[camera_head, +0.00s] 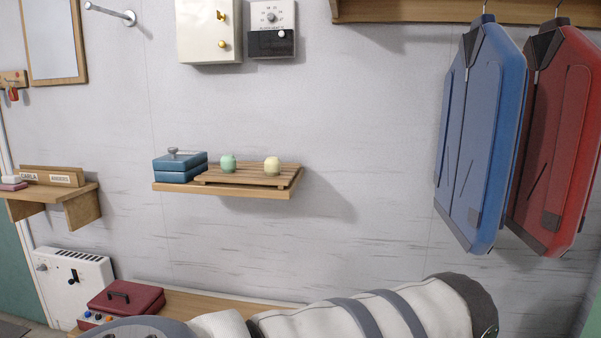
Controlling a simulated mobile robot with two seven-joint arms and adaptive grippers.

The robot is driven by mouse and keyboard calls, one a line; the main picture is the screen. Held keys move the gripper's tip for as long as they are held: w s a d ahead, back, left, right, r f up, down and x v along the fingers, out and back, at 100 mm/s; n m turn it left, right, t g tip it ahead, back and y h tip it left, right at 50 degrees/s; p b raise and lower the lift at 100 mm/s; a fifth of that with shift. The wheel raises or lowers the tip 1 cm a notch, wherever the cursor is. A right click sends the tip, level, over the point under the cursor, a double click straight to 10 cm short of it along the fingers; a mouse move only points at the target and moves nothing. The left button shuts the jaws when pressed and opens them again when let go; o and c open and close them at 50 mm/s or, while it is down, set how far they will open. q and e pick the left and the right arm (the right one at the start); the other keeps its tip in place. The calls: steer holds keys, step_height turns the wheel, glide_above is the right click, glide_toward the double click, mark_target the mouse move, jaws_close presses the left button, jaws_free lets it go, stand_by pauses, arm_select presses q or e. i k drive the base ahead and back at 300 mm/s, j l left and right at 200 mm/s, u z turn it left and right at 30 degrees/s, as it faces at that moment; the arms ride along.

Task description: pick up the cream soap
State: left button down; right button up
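The cream soap (272,166) is a small rounded pale-yellow piece. It sits on a slatted wooden rack (246,180) on the wall shelf (222,191), near the rack's right end. A similar mint-green soap (228,162) sits to its left on the same rack, with a gap between them. Neither gripper shows in the head view. Only a white and grey banded arm part of mine crosses the bottom of the picture.
Blue boxes (180,167) stand at the shelf's left end. Blue (480,135) and red (556,140) hanging items are at the right. A dark red case (125,299) lies on a low bench (205,307). The wall right of the shelf is bare.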

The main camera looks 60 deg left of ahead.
mark_target(272, 168)
steer(key=u, duration=2.3)
